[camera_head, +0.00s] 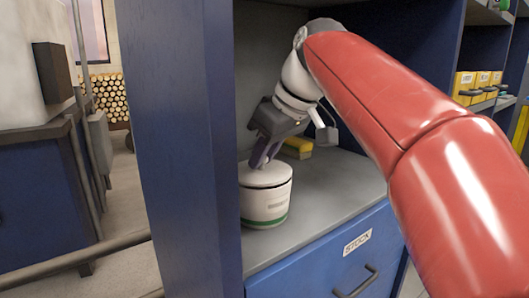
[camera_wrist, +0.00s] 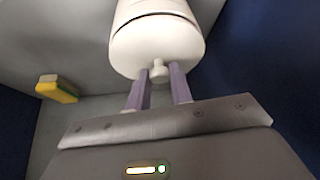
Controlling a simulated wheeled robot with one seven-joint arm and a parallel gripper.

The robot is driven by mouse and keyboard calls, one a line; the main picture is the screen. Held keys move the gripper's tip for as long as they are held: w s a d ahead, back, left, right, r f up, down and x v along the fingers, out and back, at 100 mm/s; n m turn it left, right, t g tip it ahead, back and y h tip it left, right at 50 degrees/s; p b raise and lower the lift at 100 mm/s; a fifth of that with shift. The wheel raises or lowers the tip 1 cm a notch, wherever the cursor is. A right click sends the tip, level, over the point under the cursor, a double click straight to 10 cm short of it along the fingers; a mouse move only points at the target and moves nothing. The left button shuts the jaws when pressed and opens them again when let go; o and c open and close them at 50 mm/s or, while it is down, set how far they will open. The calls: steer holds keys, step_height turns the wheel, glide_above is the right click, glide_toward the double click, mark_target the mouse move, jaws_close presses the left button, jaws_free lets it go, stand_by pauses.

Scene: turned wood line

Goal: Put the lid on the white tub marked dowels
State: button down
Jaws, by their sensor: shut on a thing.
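The white tub (camera_head: 265,207) stands upright on the grey shelf, with a green band near its base and a small grey mark too small to read. The white lid (camera_head: 264,175) is at the tub's mouth and looks about level. In the wrist view the lid (camera_wrist: 157,48) shows a small knob, and a thin dark line runs between lid and tub. I cannot tell whether the lid is fully seated. My gripper (camera_head: 262,160) reaches down from above, its purple fingers shut on the lid's knob; the fingers also show in the wrist view (camera_wrist: 158,78).
A blue upright panel (camera_head: 180,150) stands close to the left of the tub. A yellow block (camera_head: 297,146) lies behind the gripper on the shelf (camera_head: 335,185). A blue drawer labelled STOCK (camera_head: 345,262) is below. The shelf right of the tub is clear.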

stand_by(0.4)
steer(key=c, duration=0.7)
jaws_free()
steer(key=shift+r+p, duration=2.2)
steer(key=shift+r, duration=1.3)
jaws_close()
